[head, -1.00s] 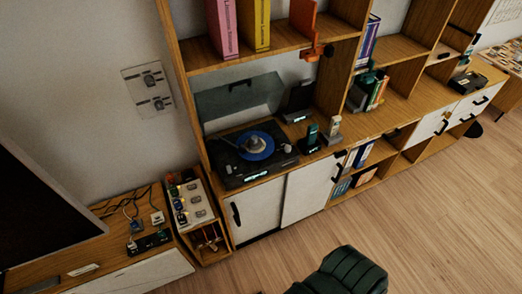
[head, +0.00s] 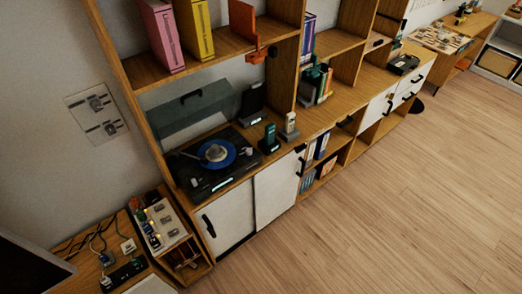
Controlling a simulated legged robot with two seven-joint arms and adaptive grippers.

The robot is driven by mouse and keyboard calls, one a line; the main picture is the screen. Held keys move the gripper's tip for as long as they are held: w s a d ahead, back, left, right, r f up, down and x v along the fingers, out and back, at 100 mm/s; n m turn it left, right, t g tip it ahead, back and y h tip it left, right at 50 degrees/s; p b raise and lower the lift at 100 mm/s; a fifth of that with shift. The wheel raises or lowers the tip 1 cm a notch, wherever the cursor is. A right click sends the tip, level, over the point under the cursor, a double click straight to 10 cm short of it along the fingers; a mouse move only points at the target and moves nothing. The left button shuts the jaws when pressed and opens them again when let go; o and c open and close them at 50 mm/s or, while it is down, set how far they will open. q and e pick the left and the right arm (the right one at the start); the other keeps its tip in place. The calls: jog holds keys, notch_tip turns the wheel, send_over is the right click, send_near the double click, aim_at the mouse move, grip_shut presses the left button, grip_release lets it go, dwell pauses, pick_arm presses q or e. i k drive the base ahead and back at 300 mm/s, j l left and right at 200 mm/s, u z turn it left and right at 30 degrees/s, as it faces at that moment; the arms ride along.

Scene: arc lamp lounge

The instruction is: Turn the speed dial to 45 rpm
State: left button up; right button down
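A black turntable (head: 197,181) with a blue record (head: 217,154) on its platter stands on the wooden cabinet, left of the middle of the head view. Its clear lid (head: 184,108) is raised behind it. The speed dial is too small to tell apart on the turntable's top. Neither of my grippers is in the view.
A dark phone handset (head: 269,138) and a light handset (head: 290,125) stand right of the turntable. A crate with a switch panel (head: 161,224) is at lower left. White sliding doors (head: 275,189) front the cabinet. The wooden floor (head: 400,200) at right is clear.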

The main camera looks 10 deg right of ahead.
aim_at(249, 151)
jog(key=z, duration=0.2)
jog(key=i+l+u, duration=0.1)
jog(key=l, duration=0.25)
jog(key=i+l+u, duration=0.1)
jog(key=i+l, duration=0.2)
jog(key=i+l+u, duration=0.1)
jog(key=l, duration=0.3)
jog(key=i+l+u, duration=0.1)
jog(key=i+l, duration=0.15)
jog(key=l, duration=0.15)
jog(key=i+l+u, duration=0.1)
jog(key=l, duration=0.3)
